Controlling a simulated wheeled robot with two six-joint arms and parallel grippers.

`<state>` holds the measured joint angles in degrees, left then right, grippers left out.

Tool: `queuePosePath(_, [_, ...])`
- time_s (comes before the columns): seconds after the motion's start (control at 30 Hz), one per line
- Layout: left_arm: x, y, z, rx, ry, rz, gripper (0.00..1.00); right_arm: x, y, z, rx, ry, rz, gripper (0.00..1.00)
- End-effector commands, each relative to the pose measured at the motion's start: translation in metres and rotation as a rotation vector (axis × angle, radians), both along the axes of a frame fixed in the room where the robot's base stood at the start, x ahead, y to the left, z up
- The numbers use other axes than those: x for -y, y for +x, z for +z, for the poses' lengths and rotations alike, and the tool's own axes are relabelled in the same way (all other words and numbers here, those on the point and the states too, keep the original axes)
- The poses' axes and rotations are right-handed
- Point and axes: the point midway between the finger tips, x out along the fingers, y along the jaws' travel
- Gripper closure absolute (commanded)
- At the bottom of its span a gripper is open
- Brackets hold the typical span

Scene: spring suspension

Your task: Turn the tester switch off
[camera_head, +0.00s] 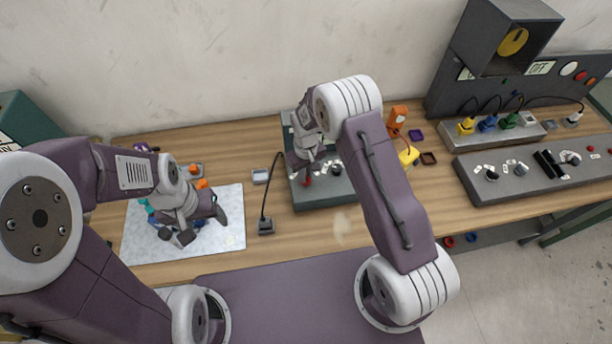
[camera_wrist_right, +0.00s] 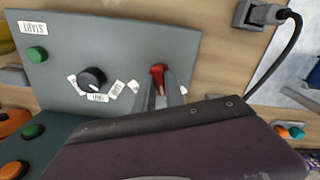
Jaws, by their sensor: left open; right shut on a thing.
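The tester is a grey-green panel box (camera_head: 322,198) on the bench, and its top face (camera_wrist_right: 130,40) fills much of the right wrist view. Its red switch lever (camera_wrist_right: 158,71) stands between the fingertips of my right gripper (camera_wrist_right: 160,82), which is shut on it. In the head view the red lever (camera_head: 308,182) shows just below my right gripper (camera_head: 304,168). Small white labels sit beside the lever, partly hidden by the fingers. My left gripper (camera_head: 203,228) is open and empty above the white mat (camera_head: 138,240).
A black knob (camera_wrist_right: 91,77) and a green button (camera_wrist_right: 37,54) by a START label sit on the same panel. A black plug with a cable (camera_head: 266,226) stands just left of the tester. Orange and yellow items (camera_head: 397,116) stand to its right.

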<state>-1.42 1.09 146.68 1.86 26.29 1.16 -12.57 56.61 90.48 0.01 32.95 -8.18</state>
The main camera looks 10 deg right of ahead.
Motion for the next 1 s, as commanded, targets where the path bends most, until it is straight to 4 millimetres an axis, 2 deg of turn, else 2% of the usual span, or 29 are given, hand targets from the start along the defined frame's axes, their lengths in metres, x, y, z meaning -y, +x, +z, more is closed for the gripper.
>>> queuePosePath(0.2, [0.000, 0.000, -0.008, 0.000, 0.000, 0.000, 0.34, 0.000, 0.001, 0.000, 0.004, 0.001, 0.178, 1.00])
queuePosePath(0.5, [0.000, 0.000, -0.012, 0.000, 0.000, 0.000, 0.34, 0.000, 0.002, 0.001, 0.004, 0.000, 0.352, 1.00])
queuePosePath(1.0, [0.000, 0.000, -0.014, 0.000, 0.000, 0.000, 0.34, 0.000, 0.002, 0.002, 0.004, 0.000, 0.438, 1.00])
